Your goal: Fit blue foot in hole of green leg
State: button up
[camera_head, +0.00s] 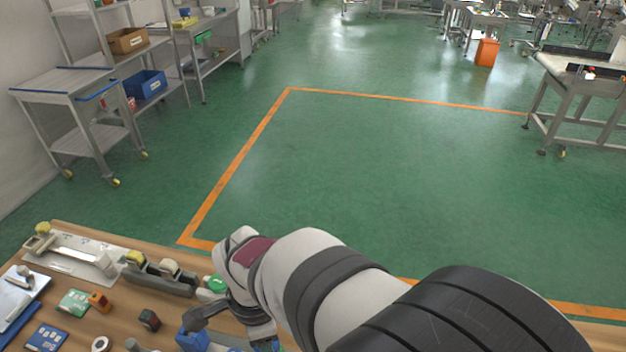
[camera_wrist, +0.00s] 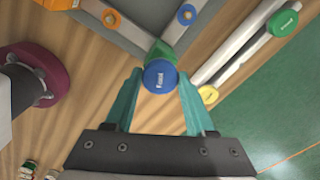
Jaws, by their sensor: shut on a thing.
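In the wrist view my gripper (camera_wrist: 160,80) has its two teal fingertips closed on the sides of the blue foot (camera_wrist: 160,75), a round cap with a small white label. The green leg (camera_wrist: 174,50) is right behind the blue foot, at the end of a grey metal frame. The foot covers the end of the leg, so its hole is hidden. I cannot tell whether the foot is inside the hole or only in front of it. In the head view my arm hides most of the gripper.
An orange box (camera_wrist: 55,10) is at the upper left. The wooden table (camera_head: 120,318) holds several small items on its left side.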

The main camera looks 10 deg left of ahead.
jog(key=shift+f, duration=0.3)
jog(key=shift+f, duration=0.2)
dwell(0.6)
jog(key=shift+m, duration=1.4)
jog(key=o, duration=1.3)
jog(key=shift+o, duration=0.2)
